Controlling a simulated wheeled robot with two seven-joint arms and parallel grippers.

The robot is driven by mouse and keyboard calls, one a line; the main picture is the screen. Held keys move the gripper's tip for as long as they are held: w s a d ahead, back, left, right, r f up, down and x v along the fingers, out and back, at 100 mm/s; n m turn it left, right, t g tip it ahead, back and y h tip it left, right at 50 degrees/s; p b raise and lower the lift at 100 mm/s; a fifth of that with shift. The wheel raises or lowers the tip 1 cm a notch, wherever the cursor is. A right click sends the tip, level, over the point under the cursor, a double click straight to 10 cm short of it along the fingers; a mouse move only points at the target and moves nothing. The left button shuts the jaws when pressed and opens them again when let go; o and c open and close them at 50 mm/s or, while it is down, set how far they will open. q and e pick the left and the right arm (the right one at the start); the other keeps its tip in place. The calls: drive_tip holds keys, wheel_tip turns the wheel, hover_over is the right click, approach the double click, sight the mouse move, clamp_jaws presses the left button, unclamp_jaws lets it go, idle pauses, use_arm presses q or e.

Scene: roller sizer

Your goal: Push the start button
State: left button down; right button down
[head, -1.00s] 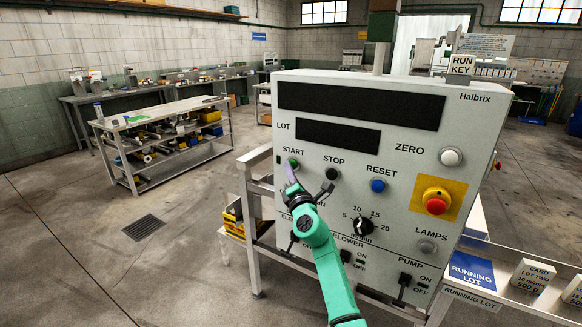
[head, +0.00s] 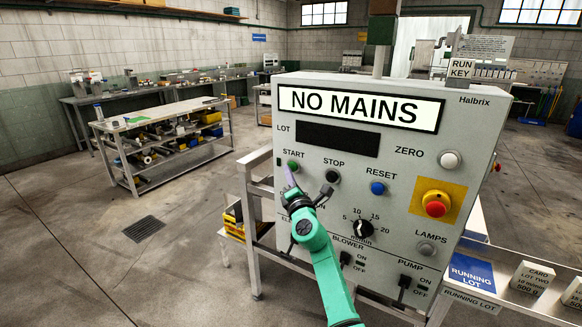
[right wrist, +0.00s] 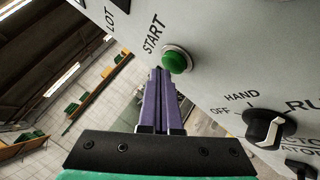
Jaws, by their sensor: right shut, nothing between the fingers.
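The green start button (head: 293,166) is on the upper left of the grey control panel (head: 400,170), under the word START. In the right wrist view the button (right wrist: 177,60) is round and green in a pale ring. My right gripper (head: 290,180) is shut and empty, its purple fingers just below the button. In the right wrist view the fingertips of my right gripper (right wrist: 163,74) are close to the button's lower left edge; I cannot tell whether they touch. The upper display (head: 355,106) is lit and reads NO MAINS. My left gripper is not in view.
The panel also has a black stop button (head: 332,176), a blue reset button (head: 377,188), a red mushroom button (head: 436,207) on a yellow plate and a rotary dial (head: 362,228). A hand/off/run selector (right wrist: 266,128) lies right of my fingers. The floor left of the panel is open.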

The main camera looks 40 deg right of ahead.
drive_tip(key=shift+s+a, duration=0.15)
drive_tip(key=shift+a, duration=0.2)
drive_tip(key=a+p, duration=0.1)
drive_tip(key=a, duration=0.1)
drive_tip(key=s+a+p, duration=0.1)
drive_tip(key=a, duration=0.1)
drive_tip(key=shift+s+a, duration=0.2)
drive_tip(key=shift+a, duration=0.2)
idle(0.6)
